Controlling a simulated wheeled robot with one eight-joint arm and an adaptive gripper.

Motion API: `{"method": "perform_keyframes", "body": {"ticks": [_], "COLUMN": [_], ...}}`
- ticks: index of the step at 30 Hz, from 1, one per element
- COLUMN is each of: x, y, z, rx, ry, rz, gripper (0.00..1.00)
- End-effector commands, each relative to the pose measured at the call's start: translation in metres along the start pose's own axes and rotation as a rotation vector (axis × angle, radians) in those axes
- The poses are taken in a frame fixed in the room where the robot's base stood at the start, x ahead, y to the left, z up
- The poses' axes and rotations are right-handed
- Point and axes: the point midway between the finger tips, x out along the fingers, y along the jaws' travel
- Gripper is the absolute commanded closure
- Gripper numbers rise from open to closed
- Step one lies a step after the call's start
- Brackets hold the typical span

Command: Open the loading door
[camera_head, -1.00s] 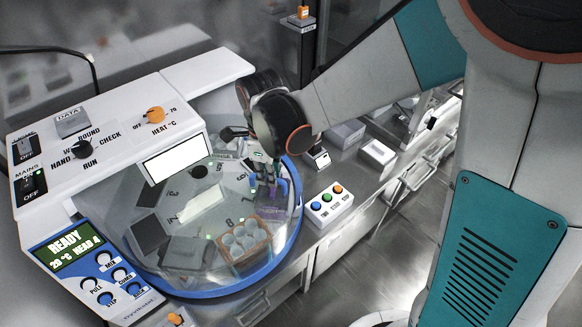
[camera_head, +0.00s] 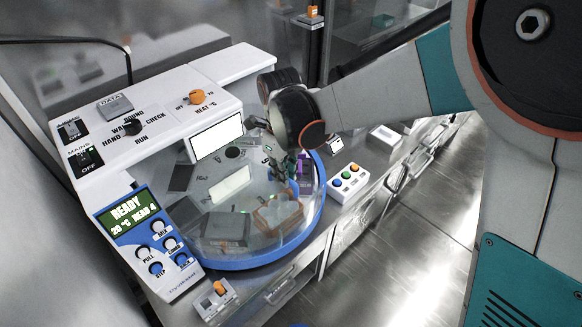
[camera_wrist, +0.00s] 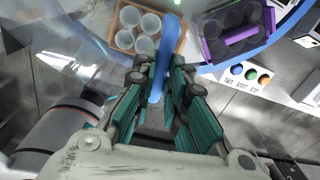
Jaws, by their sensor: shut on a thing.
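The round machine has a clear cover with a blue rim (camera_head: 318,205) over a numbered carousel (camera_head: 215,190). My gripper (camera_head: 281,165) reaches down at the right side of the cover. In the wrist view my gripper (camera_wrist: 160,72) has its teal fingers shut on an upright blue handle (camera_wrist: 169,42). An orange rack with several round cups (camera_wrist: 143,30) and a purple-framed rack (camera_wrist: 237,32) lie either side of the handle. I cannot tell whether the door has moved from its frame.
The control panel (camera_head: 137,215) reads READY and HEAD 4. A button box (camera_head: 348,183) with blue, green and orange buttons stands right of the rim. A small switch box (camera_head: 215,299) sits at the bench's front edge. Open floor (camera_head: 400,250) lies to the right.

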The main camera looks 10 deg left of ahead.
Motion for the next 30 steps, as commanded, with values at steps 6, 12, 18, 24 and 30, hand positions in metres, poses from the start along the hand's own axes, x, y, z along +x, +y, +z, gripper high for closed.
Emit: {"method": "perform_keyframes", "body": {"ticks": [6,12,18,24,30], "x": [-0.001,-0.001,-0.001,-0.003,-0.026], "y": [0.000,0.000,0.000,0.000,0.001], "z": [0.002,0.002,0.001,0.001,0.001], "rx": [0.000,0.000,0.000,0.000,0.000], "ry": [-0.002,-0.003,-0.002,-0.002,-0.002], "rz": [0.000,0.000,0.000,0.000,0.000], "gripper": [1.00,0.73,0.67,0.67,0.67]}}
